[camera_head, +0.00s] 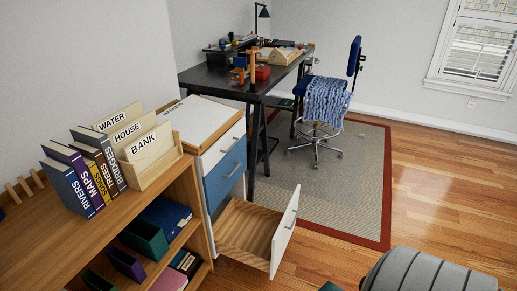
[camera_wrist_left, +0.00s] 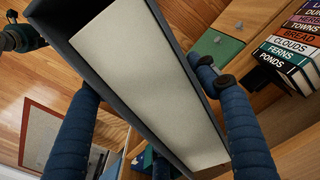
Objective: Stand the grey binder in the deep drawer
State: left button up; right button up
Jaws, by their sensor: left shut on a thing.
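The grey binder (camera_wrist_left: 150,85) fills the middle of the left wrist view, tilted, with dark grey covers around a pale inner face. My left gripper (camera_wrist_left: 142,78) is shut on it, one blue padded finger on each side. The deep drawer (camera_head: 243,232) stands pulled open at the bottom of the white and blue drawer unit in the head view. It has a wooden inside and a white front, and the part I see looks empty. Neither the binder nor my left gripper can be made out in the head view.
A wooden shelf (camera_head: 178,170) with books and card boxes stands left of the drawer unit. A dark desk (camera_head: 215,76) and a chair (camera_head: 320,105) stand behind. A grey ribbed rounded thing (camera_head: 430,272) is at lower right. Wood floor right of the drawer is clear.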

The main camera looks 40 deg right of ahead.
aim_at(260, 240)
jog(key=i+l+z, duration=0.15)
jog(key=l+z, duration=0.2)
jog(key=i+l+z, duration=0.25)
jog(key=l+z, duration=0.15)
jog(key=i+l+z, duration=0.35)
jog(key=k, duration=0.1)
